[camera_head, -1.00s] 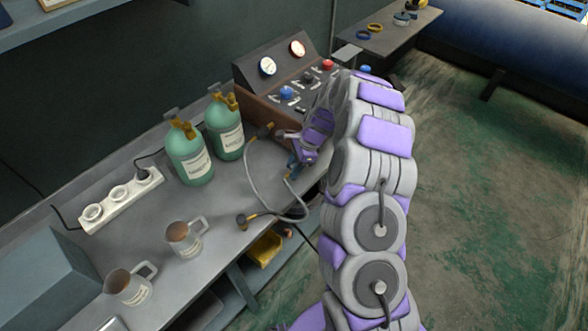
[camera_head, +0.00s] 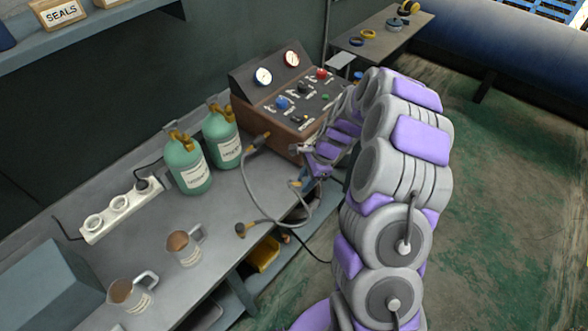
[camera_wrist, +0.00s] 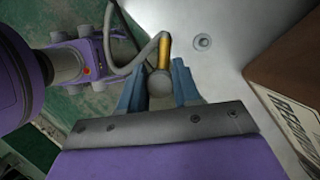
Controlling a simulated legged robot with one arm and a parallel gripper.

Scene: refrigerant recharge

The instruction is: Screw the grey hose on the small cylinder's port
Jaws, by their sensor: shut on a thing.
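Two green cylinders with brass valves stand on the bench in the head view, a left one (camera_head: 187,166) and a right one (camera_head: 221,138). Which is smaller is hard to tell. The grey hose (camera_head: 252,188) loops over the bench front; a dark fitting (camera_head: 240,230) lies near the edge, and another fitting (camera_head: 260,139) sits by the panel box. My gripper (camera_head: 300,183) is right of the cylinders, low before the box. In the wrist view its blue fingers (camera_wrist: 158,88) are shut on a round grey fitting (camera_wrist: 160,83) with a brass stem, apparently a hose end.
The panel box (camera_head: 285,92) with gauges and knobs stands at the bench's back right. A white power strip (camera_head: 118,207) and two mugs, one nearer (camera_head: 130,295) and one farther (camera_head: 185,247), are on the left. A yellow bin (camera_head: 263,254) is below. Bench (camera_head: 215,205) in front of the cylinders is clear.

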